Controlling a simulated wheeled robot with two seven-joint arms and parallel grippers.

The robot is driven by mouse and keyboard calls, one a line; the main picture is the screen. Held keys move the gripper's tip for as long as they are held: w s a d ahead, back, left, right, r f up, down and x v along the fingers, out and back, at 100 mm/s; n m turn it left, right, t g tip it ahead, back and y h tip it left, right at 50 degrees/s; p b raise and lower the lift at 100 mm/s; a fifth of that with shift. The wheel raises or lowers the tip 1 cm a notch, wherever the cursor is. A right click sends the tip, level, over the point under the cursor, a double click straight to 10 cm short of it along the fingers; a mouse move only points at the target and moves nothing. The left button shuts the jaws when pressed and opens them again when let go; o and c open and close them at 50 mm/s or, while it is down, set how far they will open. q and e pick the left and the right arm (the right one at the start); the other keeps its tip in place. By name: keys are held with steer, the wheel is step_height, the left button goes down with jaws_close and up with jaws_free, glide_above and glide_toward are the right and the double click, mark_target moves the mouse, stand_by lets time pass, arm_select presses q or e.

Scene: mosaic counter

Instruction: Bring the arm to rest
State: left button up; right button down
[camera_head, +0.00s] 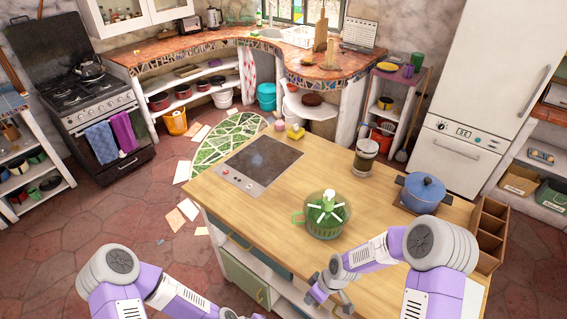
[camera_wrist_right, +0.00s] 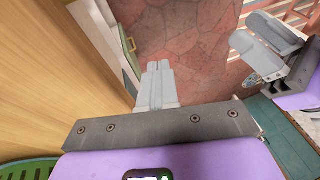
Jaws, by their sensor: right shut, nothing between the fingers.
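My right arm reaches in from the right in the head view, with its right gripper (camera_head: 322,290) low in front of the wooden counter's near edge. In the right wrist view the right gripper's fingers (camera_wrist_right: 158,88) are pressed together with nothing between them, over the red tiled floor. My left arm comes in at the bottom left of the head view, its end cut off by the lower edge. Grey parts of the left gripper (camera_wrist_right: 268,48) show at the right of the right wrist view, but its jaw gap is unclear.
The wooden counter (camera_head: 250,212) lies beside the right gripper. On it stand a green colander-like bowl (camera_head: 326,222), a blue pot (camera_head: 423,191), a jar (camera_head: 365,158) and a dark hob (camera_head: 262,164). Cabinet drawers with handles (camera_head: 262,296) face the arms. Floor (camera_head: 140,215) is open at left.

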arm_select(q)
steer(key=s+a+f+m+y, duration=0.2)
steer(key=s+a+m+y, duration=0.1)
steer(key=a+m, duration=0.35)
arm_select(e)
steer(key=s+f+m, duration=0.5)
steer(key=s+m, duration=0.7)
steer(key=s, duration=0.1)
arm_select(q)
step_height(320, 180, down, 9)
steer(key=b, duration=0.9)
steer(key=shift+f+m+g+b, duration=0.15)
steer(key=shift+m+g+b, duration=0.2)
steer(key=shift+m, duration=0.1)
arm_select(e)
step_height(320, 180, down, 10)
steer(key=d, duration=0.1)
steer(key=shift+s+t, duration=0.2)
steer(key=shift+t, duration=0.2)
